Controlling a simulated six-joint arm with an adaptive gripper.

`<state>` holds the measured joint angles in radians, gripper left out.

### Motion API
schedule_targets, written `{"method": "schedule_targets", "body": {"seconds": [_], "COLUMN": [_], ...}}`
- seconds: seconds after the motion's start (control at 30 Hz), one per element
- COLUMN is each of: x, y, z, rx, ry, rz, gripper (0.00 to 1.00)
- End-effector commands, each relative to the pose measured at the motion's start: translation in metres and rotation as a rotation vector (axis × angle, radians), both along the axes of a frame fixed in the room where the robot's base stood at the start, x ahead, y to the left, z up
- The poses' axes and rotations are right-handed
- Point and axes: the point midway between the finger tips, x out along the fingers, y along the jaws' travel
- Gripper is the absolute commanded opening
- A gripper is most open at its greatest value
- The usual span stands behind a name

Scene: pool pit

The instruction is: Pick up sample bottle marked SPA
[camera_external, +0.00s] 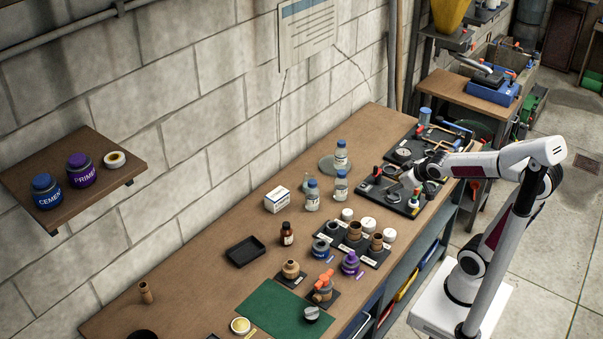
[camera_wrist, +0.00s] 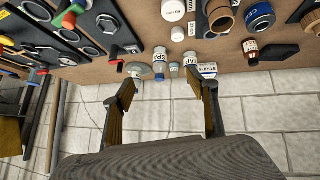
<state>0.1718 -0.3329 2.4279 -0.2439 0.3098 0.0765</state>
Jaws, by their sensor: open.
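The SPA sample bottle (camera_wrist: 159,60) is clear with a blue cap. In the wrist view it stands at the wall side of the bench, beyond my open fingertips and between their lines. A similar TAP bottle (camera_wrist: 191,60) stands to its right, near the right fingertip. In the outside view the labels are too small to read; by the order along the bench, the SPA bottle appears to be the one (camera_external: 341,188) in front of the grey disc. My gripper (camera_external: 404,180) is open and empty, over the tool board to the right of the bottles. The gripper also shows in the wrist view (camera_wrist: 163,84).
Another blue-capped bottle (camera_external: 341,155) is at the grey disc (camera_external: 328,166). A white strips box (camera_external: 277,200) lies left of the bottles. A tray with jars and fittings (camera_external: 345,241) is in front. The tool board (camera_external: 391,203) and block wall bound the area.

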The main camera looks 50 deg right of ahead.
Motion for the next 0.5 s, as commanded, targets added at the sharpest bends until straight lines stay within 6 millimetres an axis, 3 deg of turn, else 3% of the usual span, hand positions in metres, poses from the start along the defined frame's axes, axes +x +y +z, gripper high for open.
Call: {"method": "schedule_targets", "body": {"seconds": [0.5], "x": [0.09], "y": [-0.046], "z": [-0.032], "rx": [-0.048], "ry": [-0.134], "rz": [0.046], "gripper": [0.58]}}
